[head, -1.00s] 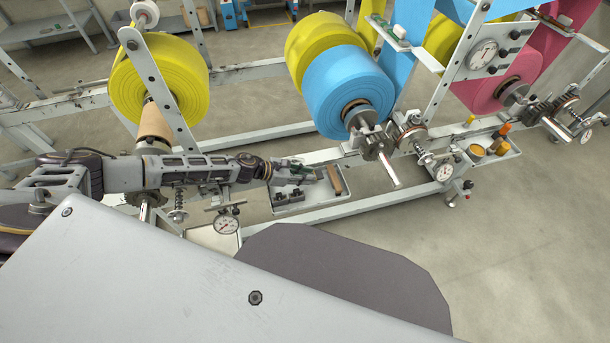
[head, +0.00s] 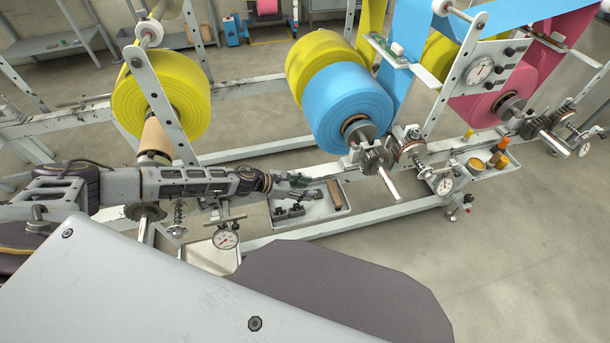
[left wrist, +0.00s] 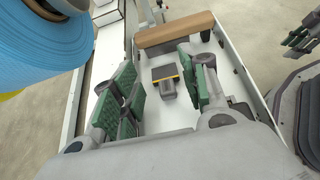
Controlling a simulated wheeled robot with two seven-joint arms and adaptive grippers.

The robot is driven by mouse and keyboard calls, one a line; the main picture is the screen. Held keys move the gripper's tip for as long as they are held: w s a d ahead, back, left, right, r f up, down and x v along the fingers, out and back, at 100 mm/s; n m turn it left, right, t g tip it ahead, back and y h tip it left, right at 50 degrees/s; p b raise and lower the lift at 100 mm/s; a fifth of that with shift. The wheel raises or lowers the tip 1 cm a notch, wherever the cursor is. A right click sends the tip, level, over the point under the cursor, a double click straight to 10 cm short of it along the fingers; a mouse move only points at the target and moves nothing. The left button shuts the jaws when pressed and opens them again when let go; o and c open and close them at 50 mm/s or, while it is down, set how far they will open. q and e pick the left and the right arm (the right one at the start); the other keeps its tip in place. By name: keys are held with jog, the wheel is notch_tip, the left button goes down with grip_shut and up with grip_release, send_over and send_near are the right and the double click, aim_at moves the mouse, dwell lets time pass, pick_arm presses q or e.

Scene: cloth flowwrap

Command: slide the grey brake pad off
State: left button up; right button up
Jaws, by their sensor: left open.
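A small dark grey block with a yellow edge and a lighter grey stem, apparently the grey brake pad (left wrist: 166,76), lies in the white tray (left wrist: 150,129) in the left wrist view. My left gripper (left wrist: 163,88) is open, with green-padded fingers on either side of the pad and a gap on both sides. In the head view my left gripper (head: 300,182) is over the tray (head: 345,208), and the pad is small and hard to make out there. Dark fingers at the right of the left wrist view look like my right gripper (left wrist: 300,38); their opening is unclear.
A brown wooden bar (left wrist: 174,34) lies at the tray's end. Dark grey blocks (head: 290,212) sit in the tray's near left part. A blue roll (head: 345,100) and its geared shaft stand beyond. A dial gauge (head: 225,239) is left of the tray.

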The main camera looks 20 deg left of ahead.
pick_arm(q)
notch_tip(320, 180, up, 9)
dwell(1.0)
jog(key=shift+s+f, duration=0.1)
dwell(0.7)
